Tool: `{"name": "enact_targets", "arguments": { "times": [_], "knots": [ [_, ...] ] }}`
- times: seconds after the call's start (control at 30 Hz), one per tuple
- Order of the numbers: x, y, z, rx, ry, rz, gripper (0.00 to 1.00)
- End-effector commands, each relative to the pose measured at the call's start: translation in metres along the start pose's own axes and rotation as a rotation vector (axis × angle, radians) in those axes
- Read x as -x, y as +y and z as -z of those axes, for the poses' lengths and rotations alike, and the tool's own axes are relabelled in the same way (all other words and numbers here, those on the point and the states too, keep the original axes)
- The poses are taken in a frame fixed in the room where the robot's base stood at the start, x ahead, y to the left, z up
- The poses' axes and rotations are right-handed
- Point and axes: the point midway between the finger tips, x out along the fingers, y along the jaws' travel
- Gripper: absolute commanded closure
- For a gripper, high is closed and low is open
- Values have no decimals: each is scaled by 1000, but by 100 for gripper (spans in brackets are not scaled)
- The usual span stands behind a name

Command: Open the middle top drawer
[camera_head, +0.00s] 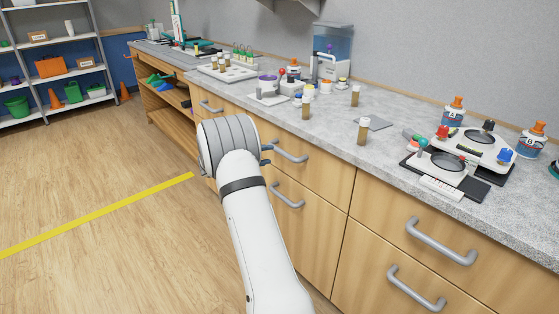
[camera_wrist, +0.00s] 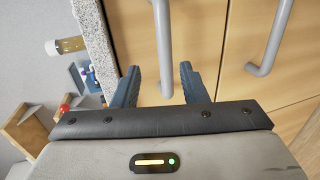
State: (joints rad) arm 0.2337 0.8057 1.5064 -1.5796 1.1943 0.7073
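The middle top drawer (camera_head: 316,167) has a light wood front and looks shut, under the grey worktop. Its grey bar handle (camera_head: 291,153) shows just right of my gripper in the head view. My gripper (camera_wrist: 161,86) is open in the wrist view, its two dark fingers apart with the same handle (camera_wrist: 164,45) running between them. I see no clear contact between fingers and bar. In the head view my wrist hides most of the gripper; only small dark finger parts (camera_head: 266,154) show.
A lower handle (camera_head: 287,195) sits below, also in the wrist view (camera_wrist: 272,40). Right-hand drawers have handles too (camera_head: 440,242). The worktop (camera_head: 330,130) holds vials, bottles and instruments. The wooden floor (camera_head: 100,190) at left is clear, with a yellow line (camera_head: 100,215).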

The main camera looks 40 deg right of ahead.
Motion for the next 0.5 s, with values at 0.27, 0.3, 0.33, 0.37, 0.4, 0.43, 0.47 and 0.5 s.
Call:
{"name": "enact_targets", "arguments": {
  "times": [0.27,0.3,0.33,0.37,0.4,0.43,0.47,0.5],
  "knots": [
    [-28,-11,12,2,18,-51,61],
    [-34,-11,12,3,19,-50,61],
    [-39,-11,12,3,18,-50,61],
    [-44,-11,12,3,17,-50,61],
    [-51,-10,12,3,17,-50,61],
    [-56,-10,12,3,18,-49,61],
    [-60,-10,12,4,18,-49,61],
    [-66,-10,12,4,18,-49,61]
  ]
}}
